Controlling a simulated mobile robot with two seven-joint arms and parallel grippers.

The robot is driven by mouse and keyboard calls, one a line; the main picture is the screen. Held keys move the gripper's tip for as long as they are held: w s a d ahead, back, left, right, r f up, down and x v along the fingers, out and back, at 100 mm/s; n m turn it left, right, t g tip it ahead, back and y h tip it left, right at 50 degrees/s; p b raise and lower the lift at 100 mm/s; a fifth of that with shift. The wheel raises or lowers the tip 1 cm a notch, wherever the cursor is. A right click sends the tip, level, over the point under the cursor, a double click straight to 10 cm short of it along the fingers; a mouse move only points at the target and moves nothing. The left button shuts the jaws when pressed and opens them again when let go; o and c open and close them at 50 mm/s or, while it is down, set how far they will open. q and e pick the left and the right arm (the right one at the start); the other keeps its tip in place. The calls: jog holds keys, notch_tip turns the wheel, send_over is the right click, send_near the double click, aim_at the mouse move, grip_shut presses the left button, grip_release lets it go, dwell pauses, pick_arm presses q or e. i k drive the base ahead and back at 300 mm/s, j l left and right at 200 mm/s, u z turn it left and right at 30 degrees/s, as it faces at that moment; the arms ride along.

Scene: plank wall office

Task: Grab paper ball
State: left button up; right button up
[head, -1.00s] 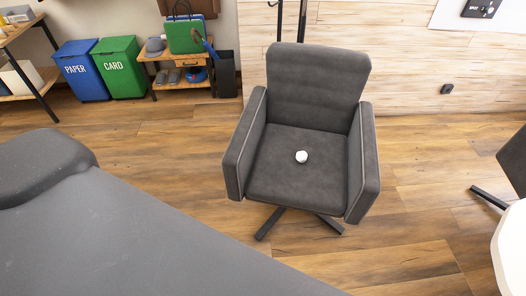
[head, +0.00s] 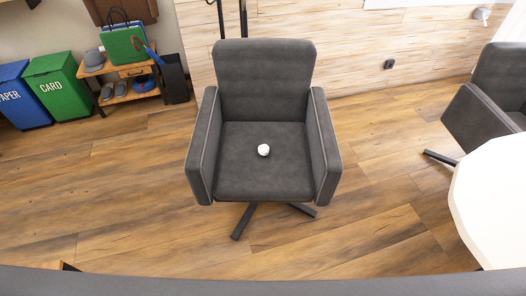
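A small white paper ball (head: 264,150) lies on the seat of a dark grey office chair (head: 265,185) in the head view. It sits near the middle of the seat, between the two armrests. Nothing covers it. Neither of my grippers is in view.
A white round table (head: 492,205) and another grey chair (head: 490,95) are at the right. Open wooden floor (head: 120,200) surrounds the chair.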

aim_at(264, 149)
jog(key=i+l+z, duration=0.25)
jog(key=i, duration=0.5)
jog(key=i+l+z, duration=0.1)
jog(key=i+z, duration=0.15)
jog(key=i, duration=0.5)
